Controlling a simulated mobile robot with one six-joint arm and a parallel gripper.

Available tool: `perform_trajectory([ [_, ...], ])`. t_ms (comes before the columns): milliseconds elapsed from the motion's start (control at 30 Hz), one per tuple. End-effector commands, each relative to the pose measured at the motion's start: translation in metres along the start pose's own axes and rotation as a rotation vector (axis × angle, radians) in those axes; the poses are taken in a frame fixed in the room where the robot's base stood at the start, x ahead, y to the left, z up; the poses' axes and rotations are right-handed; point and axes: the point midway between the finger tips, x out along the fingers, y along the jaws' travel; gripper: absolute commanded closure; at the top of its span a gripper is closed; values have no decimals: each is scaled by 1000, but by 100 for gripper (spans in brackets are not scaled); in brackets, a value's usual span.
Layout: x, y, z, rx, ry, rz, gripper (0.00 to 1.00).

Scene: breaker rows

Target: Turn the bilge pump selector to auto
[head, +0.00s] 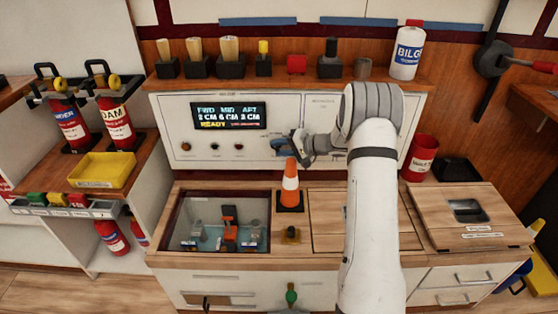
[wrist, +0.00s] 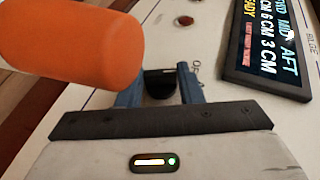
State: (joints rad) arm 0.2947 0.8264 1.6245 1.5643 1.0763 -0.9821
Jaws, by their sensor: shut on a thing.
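The white bilge panel (head: 180,135) stands upright at the back of the counter, with a dark display (head: 229,115) on its left half. My gripper (head: 297,143) is at the panel, right of and below the display. In the wrist view, its two blue fingers (wrist: 160,88) are on either side of a black selector knob (wrist: 159,82) and shut on it. Lettering starting "OF" shows beside the right finger; the rest is hidden, so I cannot tell where the knob points. In the head view my gripper hides the knob.
An orange and white cone (head: 290,185) stands on the counter just below my gripper. A rounded orange thing (wrist: 70,40), likely its tip, fills the wrist view's upper left. A glass-topped bilge well (head: 180,232) lies left of the cone. A bottle (head: 407,50) stands on the shelf above.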

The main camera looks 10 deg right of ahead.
Motion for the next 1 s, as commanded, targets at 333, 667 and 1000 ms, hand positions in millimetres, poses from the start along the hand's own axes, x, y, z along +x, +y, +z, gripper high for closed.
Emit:
perform_trajectory([
  [333,2,13,1,93,1,-219,90],
  [667,2,11,1,148,1,-349,90],
  [1000,1,9,0,162,2,-380,90],
])
